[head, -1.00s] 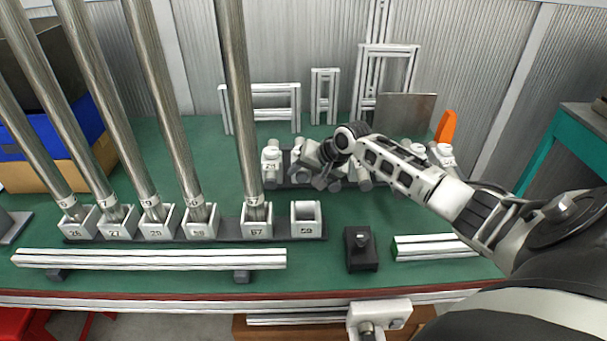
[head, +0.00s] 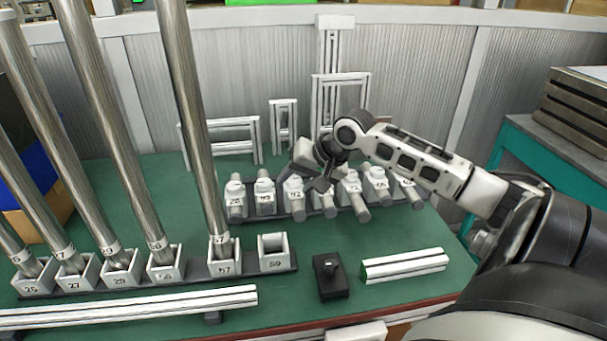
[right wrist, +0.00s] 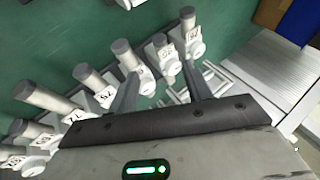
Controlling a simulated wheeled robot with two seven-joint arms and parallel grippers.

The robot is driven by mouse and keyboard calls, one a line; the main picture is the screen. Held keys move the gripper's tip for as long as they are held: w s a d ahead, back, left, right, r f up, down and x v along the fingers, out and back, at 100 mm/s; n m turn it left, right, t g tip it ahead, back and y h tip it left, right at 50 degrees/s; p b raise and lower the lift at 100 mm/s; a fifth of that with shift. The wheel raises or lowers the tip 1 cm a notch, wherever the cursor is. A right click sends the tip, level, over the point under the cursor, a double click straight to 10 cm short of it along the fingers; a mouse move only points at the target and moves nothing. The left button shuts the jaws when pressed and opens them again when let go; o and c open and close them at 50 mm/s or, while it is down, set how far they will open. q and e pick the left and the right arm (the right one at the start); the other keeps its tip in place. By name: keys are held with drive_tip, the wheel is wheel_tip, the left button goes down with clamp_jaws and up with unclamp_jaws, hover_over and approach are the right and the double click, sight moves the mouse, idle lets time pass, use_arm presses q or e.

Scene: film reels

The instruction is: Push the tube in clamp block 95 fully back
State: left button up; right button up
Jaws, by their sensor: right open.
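A row of white clamp blocks stands on a dark rail (head: 315,211), each holding a short grey tube that points toward me. The second block from the left (head: 265,190) has a short tube end; the third block (head: 293,187) has a longer one. My right gripper (head: 312,181) is open above the row's left-middle part. In the right wrist view, its fingers (right wrist: 160,85) spread over blocks, including one tube (right wrist: 124,52) by the left finger. My left gripper is out of view.
Tall steel tubes (head: 190,120) stand in numbered sockets at left, beside an empty socket (head: 273,252). A black block (head: 330,277) and a white profile bar (head: 405,265) lie in front. White frames (head: 284,125) stand behind the row. Green tabletop is clear between the rows.

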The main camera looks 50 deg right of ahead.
drive_tip(key=shift+v, duration=1.15)
